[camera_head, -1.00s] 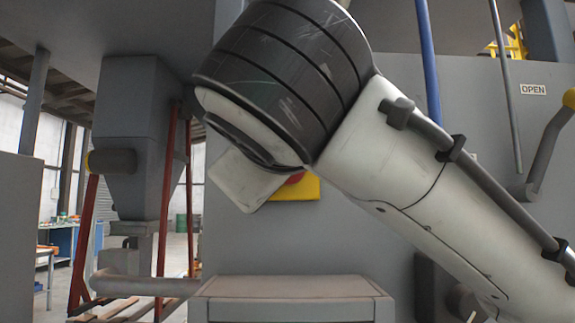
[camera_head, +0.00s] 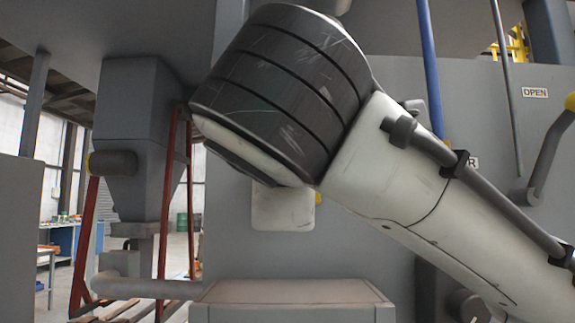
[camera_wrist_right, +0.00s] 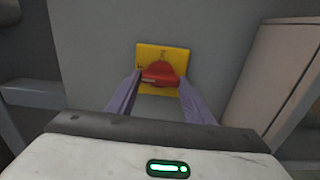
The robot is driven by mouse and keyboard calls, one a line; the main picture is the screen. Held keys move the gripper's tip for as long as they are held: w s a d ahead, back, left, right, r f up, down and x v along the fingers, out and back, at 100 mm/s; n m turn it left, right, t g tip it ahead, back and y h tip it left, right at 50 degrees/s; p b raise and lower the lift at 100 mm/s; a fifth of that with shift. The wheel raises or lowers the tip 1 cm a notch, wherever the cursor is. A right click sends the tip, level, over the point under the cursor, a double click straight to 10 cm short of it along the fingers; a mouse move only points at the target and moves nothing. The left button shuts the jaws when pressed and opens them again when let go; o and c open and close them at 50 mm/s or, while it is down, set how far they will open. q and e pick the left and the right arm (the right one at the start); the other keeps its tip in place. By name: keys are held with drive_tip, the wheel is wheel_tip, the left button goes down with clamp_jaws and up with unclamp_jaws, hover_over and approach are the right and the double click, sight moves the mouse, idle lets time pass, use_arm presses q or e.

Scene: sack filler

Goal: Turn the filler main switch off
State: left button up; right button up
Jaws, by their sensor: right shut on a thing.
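The main switch is a red rotary handle (camera_wrist_right: 160,74) on a yellow plate (camera_wrist_right: 174,51) in the right wrist view. My right gripper (camera_wrist_right: 160,83) is shut on the red handle, with one purple finger on each side of it. The handle's bar lies roughly level across that picture. In the head view only a sliver of the yellow plate (camera_head: 319,196) shows; my right wrist and the white gripper body (camera_head: 283,210) hide the handle. My left gripper is not in view.
A grey box with a flat top (camera_head: 295,291) stands below the switch. A grey lever (camera_head: 548,150) by an OPEN label (camera_head: 535,92) is at the right. A grey pipe (camera_head: 145,287) and hopper (camera_head: 132,130) are at the left.

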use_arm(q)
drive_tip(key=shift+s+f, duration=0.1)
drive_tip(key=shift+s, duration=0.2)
use_arm(e)
drive_tip(key=o, duration=1.1)
drive_tip(key=shift+c, duration=0.2)
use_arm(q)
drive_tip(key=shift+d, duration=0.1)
